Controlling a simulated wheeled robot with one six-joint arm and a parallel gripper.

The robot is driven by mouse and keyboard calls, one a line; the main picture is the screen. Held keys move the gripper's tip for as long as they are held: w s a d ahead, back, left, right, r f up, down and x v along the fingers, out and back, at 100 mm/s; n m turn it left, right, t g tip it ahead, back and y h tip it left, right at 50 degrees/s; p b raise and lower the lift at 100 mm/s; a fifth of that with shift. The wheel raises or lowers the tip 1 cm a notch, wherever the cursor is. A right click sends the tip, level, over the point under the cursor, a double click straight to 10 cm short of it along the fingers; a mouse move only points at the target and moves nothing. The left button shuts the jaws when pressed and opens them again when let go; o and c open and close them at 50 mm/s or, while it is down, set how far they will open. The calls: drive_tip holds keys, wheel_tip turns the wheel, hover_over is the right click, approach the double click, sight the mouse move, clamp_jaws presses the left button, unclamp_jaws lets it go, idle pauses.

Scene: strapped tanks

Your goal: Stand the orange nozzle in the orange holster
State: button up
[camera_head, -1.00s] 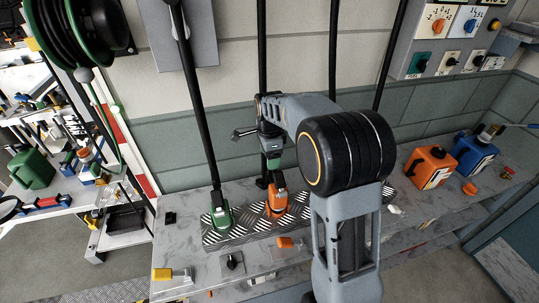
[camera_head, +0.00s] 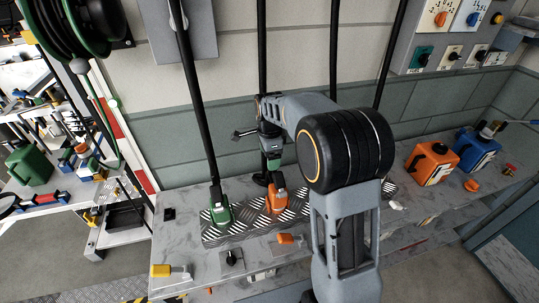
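An orange nozzle-like body (camera_head: 276,199) stands upright on the metal tread plate (camera_head: 245,230) on the bench. I cannot separate nozzle from holster there. My gripper (camera_head: 274,172) points down right at its top, seemingly touching or close to it. The fingertips are small and partly hidden, so whether they are shut on it is unclear. A green nozzle (camera_head: 219,212) stands to the left on the same plate, with a dark hose rising from it. My arm covers the plate's right part.
A small orange piece (camera_head: 286,239) and a yellow one (camera_head: 161,271) lie along the bench front. An orange canister (camera_head: 428,164) and a blue canister (camera_head: 476,152) stand at the right. Dark hoses hang behind my arm. A hose reel (camera_head: 70,30) is at upper left.

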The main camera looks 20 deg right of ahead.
drive_tip(key=o, duration=0.4)
drive_tip(key=shift+c, duration=0.2)
drive_tip(key=shift+f, duration=0.1)
wheel_tip(320, 180, up, 14)
idle(0.4)
